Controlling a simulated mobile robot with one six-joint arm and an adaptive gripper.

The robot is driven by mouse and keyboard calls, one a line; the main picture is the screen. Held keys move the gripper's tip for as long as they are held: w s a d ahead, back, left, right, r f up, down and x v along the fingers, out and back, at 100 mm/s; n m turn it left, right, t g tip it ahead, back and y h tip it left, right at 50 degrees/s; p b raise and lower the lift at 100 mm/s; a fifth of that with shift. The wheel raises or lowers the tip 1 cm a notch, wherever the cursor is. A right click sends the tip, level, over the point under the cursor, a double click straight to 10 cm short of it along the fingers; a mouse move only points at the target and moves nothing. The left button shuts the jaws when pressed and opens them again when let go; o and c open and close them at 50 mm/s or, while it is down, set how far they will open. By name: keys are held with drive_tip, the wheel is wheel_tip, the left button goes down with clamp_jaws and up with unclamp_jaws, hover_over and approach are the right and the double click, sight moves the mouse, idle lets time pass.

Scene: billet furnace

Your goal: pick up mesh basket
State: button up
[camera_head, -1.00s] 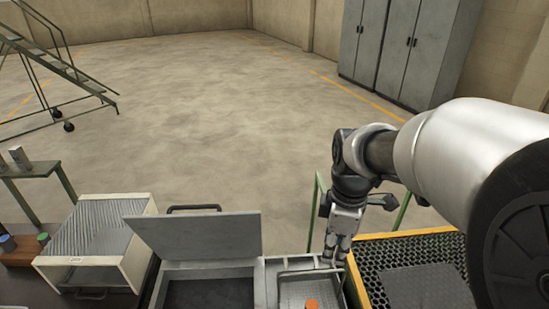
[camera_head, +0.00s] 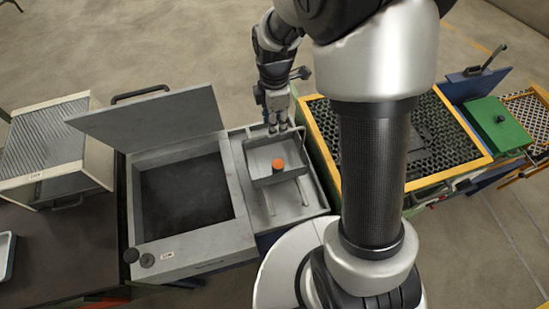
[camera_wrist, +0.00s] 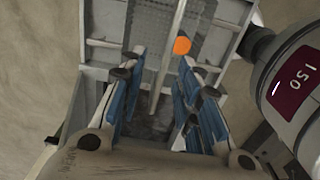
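The mesh basket (camera_head: 262,170) is a grey open basket in the tray-like bay right of the dark open tank. It holds an upright orange-topped piece (camera_head: 277,164). My gripper (camera_head: 278,128) points down at the basket's far edge. In the wrist view my gripper (camera_wrist: 163,62) is open, its blue-padded fingers apart on either side of a thin metal bar (camera_wrist: 170,55), seemingly the basket's handle. The mesh floor (camera_wrist: 200,42) and the orange top (camera_wrist: 182,45) show beyond the fingertips. Whether the fingers touch the bar I cannot tell.
The dark tank (camera_head: 185,195) with its raised lid (camera_head: 150,115) stands left of the bay. A yellow-framed perforated table (camera_head: 320,125) is to the right, partly behind my arm. A cream box (camera_head: 100,165) stands at far left, a green box (camera_head: 495,125) at far right.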

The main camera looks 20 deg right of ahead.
drive_tip(key=f, duration=0.3)
drive_tip(key=f+b, duration=0.1)
drive_tip(key=shift+s+f, duration=0.15)
drive_tip(key=shift+s, duration=0.2)
drive_tip(key=shift+f, duration=0.55)
drive_tip(key=shift+c, duration=0.3)
clamp_jaws()
drive_tip(key=shift+w+r, duration=0.1)
